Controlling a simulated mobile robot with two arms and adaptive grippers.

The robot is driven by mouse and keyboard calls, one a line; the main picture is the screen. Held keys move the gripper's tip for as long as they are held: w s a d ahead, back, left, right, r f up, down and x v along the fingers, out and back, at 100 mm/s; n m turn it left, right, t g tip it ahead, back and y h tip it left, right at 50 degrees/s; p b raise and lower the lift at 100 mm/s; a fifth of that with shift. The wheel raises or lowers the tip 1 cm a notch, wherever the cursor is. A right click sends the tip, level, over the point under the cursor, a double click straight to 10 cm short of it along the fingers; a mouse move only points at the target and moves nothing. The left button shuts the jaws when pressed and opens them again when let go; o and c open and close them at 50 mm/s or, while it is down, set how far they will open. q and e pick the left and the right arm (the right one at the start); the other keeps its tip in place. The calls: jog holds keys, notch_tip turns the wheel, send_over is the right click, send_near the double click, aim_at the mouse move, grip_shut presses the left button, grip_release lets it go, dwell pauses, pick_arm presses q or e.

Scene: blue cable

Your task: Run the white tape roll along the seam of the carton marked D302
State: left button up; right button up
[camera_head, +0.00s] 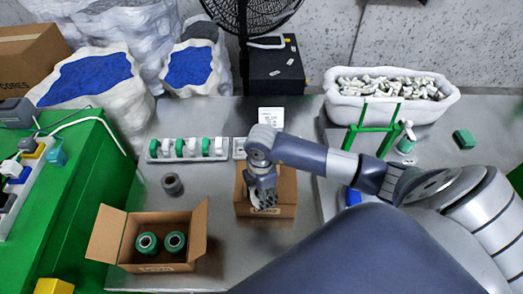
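A closed brown carton (285,190) stands on the grey metal table in the middle, with a small printed label on its front face that is too small to read surely. My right gripper (263,198) points down over the carton's top and covers much of its left and middle. Something pale shows at its fingertips, perhaps the white tape roll, but I cannot tell it from the fingers. The carton's seam is largely hidden by the gripper. My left gripper is not in view.
An open carton (116,236) holds two green-and-dark rolls at front left. A dark roll (172,184) stands behind it. A rack (154,156) of green and white pieces and a white card (271,117) lie behind. A green frame (370,130) stands right, before a white tub (337,109).

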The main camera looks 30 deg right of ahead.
notch_tip(320, 180, up, 6)
jog(key=p, duration=0.4)
dwell(0.5)
jog(key=shift+w, duration=0.1)
